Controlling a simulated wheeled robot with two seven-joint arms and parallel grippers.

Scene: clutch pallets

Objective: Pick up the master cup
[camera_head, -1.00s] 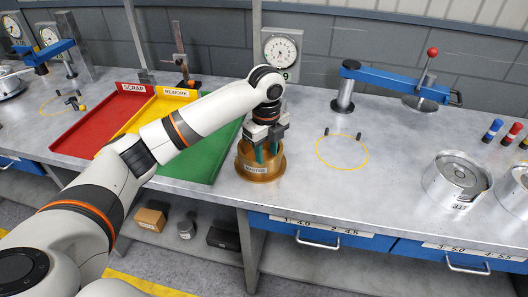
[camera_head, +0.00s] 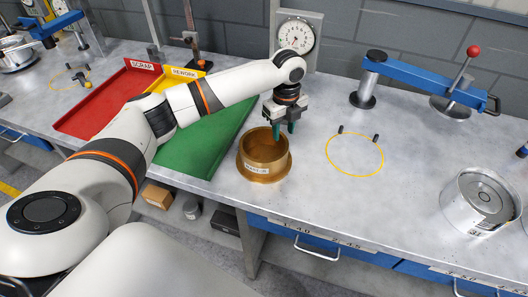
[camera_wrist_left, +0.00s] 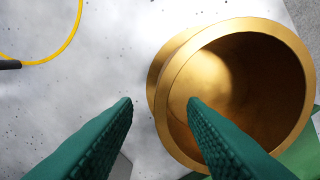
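The master cup (camera_head: 265,152) is a brass-coloured open cup with a wide base flange and a white label, upright on the bench right of the green tray. My left gripper (camera_head: 284,130) points down at the cup's far right rim. Its two green fingers are apart. In the left wrist view the cup (camera_wrist_left: 240,90) fills the right side; one finger of the gripper (camera_wrist_left: 161,100) overlaps its opening, the other lies over the bench outside it. Whether a finger touches the wall I cannot tell. My right gripper is not in view.
Red (camera_head: 105,105), yellow (camera_head: 160,87) and green (camera_head: 185,158) trays lie left of the cup. A yellow ring (camera_head: 355,173) with two dark pegs, a blue lever arm (camera_head: 425,80) and a silver drum (camera_head: 480,200) are to the right. A dial gauge (camera_head: 297,36) stands behind.

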